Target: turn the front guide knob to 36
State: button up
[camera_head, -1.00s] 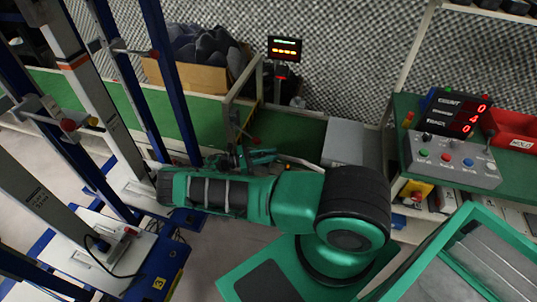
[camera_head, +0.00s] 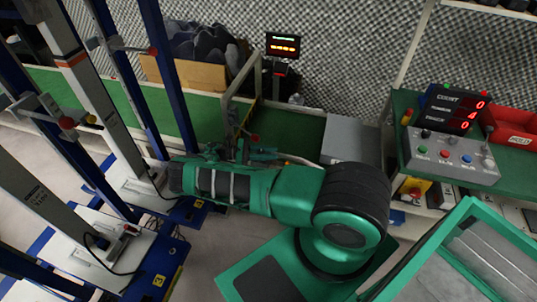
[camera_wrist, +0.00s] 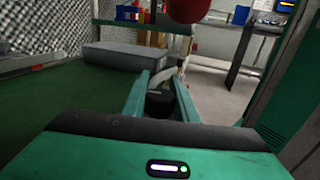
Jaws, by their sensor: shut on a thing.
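A black knob (camera_wrist: 158,104) shows between the two green fingers of my gripper (camera_wrist: 162,92) in the wrist view. My gripper is shut on it, and the fingers hide part of its sides. No scale or number on the knob is readable. In the head view my gripper (camera_head: 264,154) is small at the front edge of the green conveyor, partly hidden behind my arm. A small display (camera_head: 283,44) on a post behind the conveyor shows orange digits too small to read.
A red ball-shaped knob (camera_wrist: 188,8) hangs close above the fingers in the wrist view. A grey block (camera_wrist: 125,56) lies farther along the green belt (camera_wrist: 55,105). Blue and grey posts (camera_head: 165,75) stand left of my arm. A control box (camera_head: 452,158) sits at right.

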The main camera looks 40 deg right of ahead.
jog(key=o, duration=1.1)
jog(key=shift+c, duration=0.2)
jog(key=shift+w+n+t+h, duration=0.1)
jog(key=shift+n+t+h, duration=0.2)
jog(key=shift+t, duration=0.1)
